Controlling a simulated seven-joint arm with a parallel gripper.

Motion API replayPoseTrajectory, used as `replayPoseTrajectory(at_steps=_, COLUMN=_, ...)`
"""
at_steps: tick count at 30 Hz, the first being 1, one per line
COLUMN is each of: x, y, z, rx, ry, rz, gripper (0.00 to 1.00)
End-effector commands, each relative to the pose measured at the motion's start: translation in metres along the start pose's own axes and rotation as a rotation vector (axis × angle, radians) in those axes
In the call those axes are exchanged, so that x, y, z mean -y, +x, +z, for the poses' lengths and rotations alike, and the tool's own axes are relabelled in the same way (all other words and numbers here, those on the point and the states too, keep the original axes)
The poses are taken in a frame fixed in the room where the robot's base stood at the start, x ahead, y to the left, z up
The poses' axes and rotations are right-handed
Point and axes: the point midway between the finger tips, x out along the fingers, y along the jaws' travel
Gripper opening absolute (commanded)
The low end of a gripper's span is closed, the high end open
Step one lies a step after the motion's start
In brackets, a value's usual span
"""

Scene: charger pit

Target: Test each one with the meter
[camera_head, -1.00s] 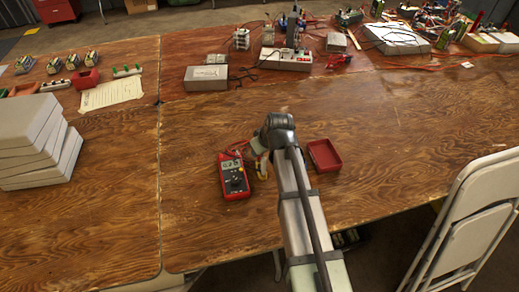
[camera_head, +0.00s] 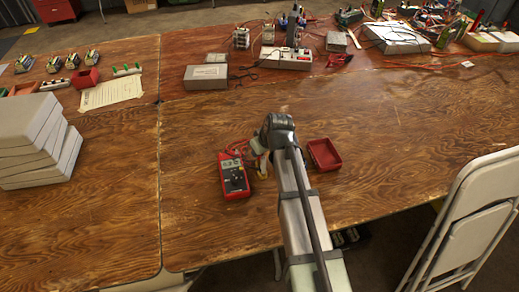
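The red and dark-grey meter (camera_head: 234,176) lies face up on the wooden table. Its display is lit but too small to read, and red leads show beside its top. My gripper (camera_head: 262,163) is low over the table, just right of the meter. My own arm partly hides it, so its fingers and anything between them are unclear. A small yellowish shape shows there. An open red tray (camera_head: 325,154) sits right of my arm and looks empty. Several small units with yellowish tops, such as this one (camera_head: 55,65), stand in a row at the far left.
A stack of pale boxes (camera_head: 35,140) stands at the left. A paper sheet (camera_head: 112,92), a red bin (camera_head: 88,78) and a grey metal box (camera_head: 206,77) lie behind. A power strip (camera_head: 286,58) and electronics crowd the back. A folding chair (camera_head: 470,225) is front right.

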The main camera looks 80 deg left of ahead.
Motion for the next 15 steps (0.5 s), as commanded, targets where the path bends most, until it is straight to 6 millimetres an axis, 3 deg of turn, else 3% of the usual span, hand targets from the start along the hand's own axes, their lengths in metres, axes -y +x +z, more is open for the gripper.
replayPoseTrajectory(at_steps=7, x=0.0000, y=0.0003, z=0.0001, rx=0.000, ry=0.000, rz=0.000, gripper=0.00)
replayPoseTrajectory(at_steps=8, x=0.0000, y=0.0003, z=0.0002, rx=0.000, ry=0.000, rz=0.000, gripper=0.24)
replayPoseTrajectory(at_steps=15, x=0.0000, y=0.0003, z=0.0002, rx=0.000, ry=0.000, rz=0.000, gripper=0.47)
